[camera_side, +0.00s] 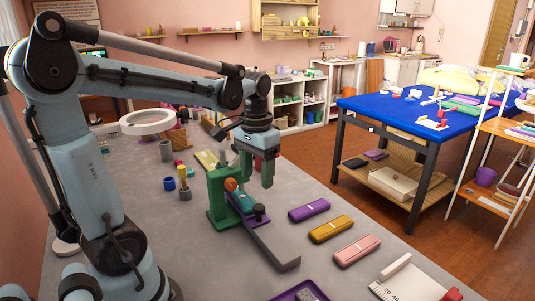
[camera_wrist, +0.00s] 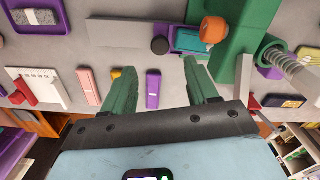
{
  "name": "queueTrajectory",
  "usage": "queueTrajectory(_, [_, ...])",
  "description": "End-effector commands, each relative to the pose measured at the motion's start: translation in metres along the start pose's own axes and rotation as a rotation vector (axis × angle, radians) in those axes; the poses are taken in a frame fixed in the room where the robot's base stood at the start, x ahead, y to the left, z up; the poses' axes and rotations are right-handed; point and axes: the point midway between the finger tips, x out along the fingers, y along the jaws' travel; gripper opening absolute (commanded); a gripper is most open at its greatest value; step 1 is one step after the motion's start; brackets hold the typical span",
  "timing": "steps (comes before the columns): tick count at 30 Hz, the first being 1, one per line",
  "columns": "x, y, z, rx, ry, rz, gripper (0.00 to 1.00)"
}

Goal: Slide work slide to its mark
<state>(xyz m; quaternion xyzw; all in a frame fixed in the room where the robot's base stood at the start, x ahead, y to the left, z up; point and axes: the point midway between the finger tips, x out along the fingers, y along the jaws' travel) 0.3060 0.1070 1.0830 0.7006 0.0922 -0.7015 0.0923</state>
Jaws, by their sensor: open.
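The green press (camera_side: 222,197) stands on the grey bench with an orange knob (camera_side: 231,184) on it. A grey rail (camera_side: 272,245) runs from its foot toward the lower right. The work slide, with a dark round knob (camera_side: 259,211) and a teal and purple piece (camera_side: 242,201) beside it, sits at the press end of the rail. In the wrist view the dark knob (camera_wrist: 160,46) is just beyond the space between my fingertips. My gripper (camera_side: 257,178) points down, open and empty, above the slide and apart from it. I cannot make out the mark.
Purple (camera_side: 309,210), yellow (camera_side: 331,229) and pink (camera_side: 357,250) blocks lie right of the rail. A purple tray (camera_side: 283,296) is at the front edge of view. Small cups and a ring lamp (camera_side: 148,122) stand behind. Bench between rail and blocks is clear.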

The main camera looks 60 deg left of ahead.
Motion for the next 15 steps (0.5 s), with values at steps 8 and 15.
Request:
queueTrajectory(8, [0.04, 0.0, 0.0, 0.0, 0.001, 0.0, 0.58])
queueTrajectory(15, [0.069, 0.0, 0.0, 0.0, 0.001, 0.0, 0.58])
